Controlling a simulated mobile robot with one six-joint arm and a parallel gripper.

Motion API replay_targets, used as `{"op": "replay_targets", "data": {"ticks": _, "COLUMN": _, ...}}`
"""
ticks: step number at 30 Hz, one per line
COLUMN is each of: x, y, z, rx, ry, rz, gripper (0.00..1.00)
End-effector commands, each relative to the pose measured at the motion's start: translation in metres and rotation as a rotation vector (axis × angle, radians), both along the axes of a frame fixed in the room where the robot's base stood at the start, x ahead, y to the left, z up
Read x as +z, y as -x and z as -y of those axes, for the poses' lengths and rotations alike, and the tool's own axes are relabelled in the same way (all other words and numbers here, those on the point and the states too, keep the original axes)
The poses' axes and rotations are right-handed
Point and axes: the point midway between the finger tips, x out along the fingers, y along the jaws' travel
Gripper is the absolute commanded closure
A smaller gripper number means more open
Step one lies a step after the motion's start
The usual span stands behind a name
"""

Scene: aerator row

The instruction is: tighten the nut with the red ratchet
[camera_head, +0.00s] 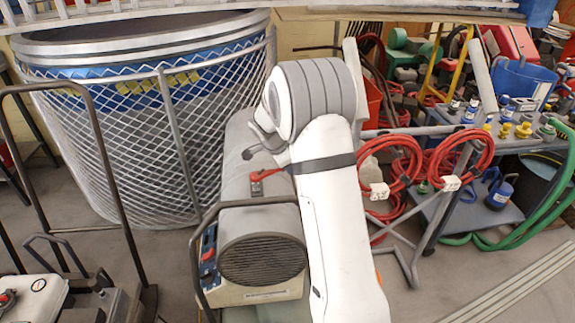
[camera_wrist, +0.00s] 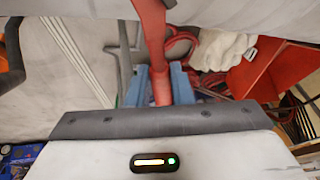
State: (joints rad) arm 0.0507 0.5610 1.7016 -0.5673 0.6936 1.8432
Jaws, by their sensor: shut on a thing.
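In the wrist view, the red ratchet (camera_wrist: 152,40) runs from the top edge down between the two blue fingers of my gripper (camera_wrist: 161,88). The fingers are shut on its lower part. Its far end is cut off by the top edge of that view. I cannot make out the nut in either view.
A large mesh-sided round tank (camera_head: 125,130) stands at the left. A dark metal tube frame (camera_head: 103,150) is in front of it. Red coiled hoses (camera_head: 462,150) and a bench with bottles (camera_head: 520,135) are at the right. The floor (camera_head: 440,275) at the lower right is mostly clear.

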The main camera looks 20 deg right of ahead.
Motion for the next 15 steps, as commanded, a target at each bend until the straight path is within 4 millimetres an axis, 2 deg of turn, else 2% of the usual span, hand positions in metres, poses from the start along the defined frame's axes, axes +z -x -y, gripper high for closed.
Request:
{"op": "replay_targets", "data": {"ticks": 7, "x": -0.002, "y": 0.003, "z": 0.000, "rx": -0.029, "ry": 0.001, "rz": -0.001, "gripper": 1.00}}
{"op": "replay_targets", "data": {"ticks": 15, "x": 0.005, "y": 0.013, "z": 0.000, "rx": -0.125, "ry": 0.003, "rz": 0.000, "gripper": 1.00}}
